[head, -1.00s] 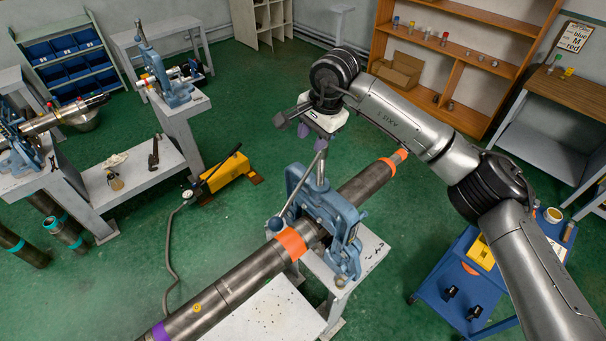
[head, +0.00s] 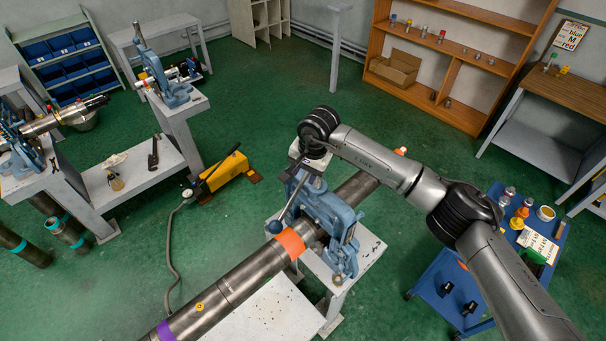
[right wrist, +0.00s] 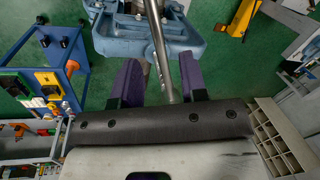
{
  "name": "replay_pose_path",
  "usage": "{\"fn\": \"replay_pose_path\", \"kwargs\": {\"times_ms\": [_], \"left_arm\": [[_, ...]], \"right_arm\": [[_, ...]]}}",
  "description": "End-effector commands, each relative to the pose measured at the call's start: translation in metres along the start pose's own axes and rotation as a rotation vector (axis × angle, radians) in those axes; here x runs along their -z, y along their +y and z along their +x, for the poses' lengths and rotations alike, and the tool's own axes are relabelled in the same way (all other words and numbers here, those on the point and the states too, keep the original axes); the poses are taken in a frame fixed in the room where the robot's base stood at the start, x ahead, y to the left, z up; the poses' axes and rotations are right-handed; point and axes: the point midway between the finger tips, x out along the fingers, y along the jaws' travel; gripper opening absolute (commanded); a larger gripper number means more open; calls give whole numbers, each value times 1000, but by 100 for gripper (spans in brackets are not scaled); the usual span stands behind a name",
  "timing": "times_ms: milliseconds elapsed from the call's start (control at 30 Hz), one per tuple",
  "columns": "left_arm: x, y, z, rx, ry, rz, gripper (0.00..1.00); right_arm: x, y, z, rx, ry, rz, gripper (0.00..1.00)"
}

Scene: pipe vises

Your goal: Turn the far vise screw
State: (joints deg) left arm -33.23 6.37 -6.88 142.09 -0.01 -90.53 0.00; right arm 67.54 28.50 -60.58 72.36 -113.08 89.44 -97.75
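A blue pipe vise (head: 345,222) stands on a white stand in the middle of the head view and holds a long steel pipe (head: 235,280) with an orange band. Its slanted handle bar (head: 291,205) shows at the lower end; the upper end is hidden behind my right gripper (head: 306,176), which is just above the vise top. In the right wrist view the purple fingers (right wrist: 160,82) are apart, and a steel bar (right wrist: 157,40) runs between them without visible contact. The blue vise body (right wrist: 125,42) lies beyond. My left gripper is not in view.
A blue cart (head: 455,280) with bottles and a card stands to the right. A yellow pump (head: 228,170) with a hose is on the floor to the left. Other blue vises (head: 174,92) stand at the left. The green floor behind the vise is clear.

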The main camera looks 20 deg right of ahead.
Motion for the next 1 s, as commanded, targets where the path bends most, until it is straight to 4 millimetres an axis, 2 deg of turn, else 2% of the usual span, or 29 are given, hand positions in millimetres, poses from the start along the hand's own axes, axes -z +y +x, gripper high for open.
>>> {"fn": "replay_pose_path", "kwargs": {"times_ms": [133, 300, 700, 1000], "left_arm": [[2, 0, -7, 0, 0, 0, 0], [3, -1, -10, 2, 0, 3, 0], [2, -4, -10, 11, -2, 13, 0], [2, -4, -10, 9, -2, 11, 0]], "right_arm": [[-1, 0, 17, -1, -2, 2, 40], [0, 0, 27, 0, 0, 0, 40], [0, 0, 32, 0, 0, 0, 39], [0, 0, 31, 0, 0, 0, 10]]}}
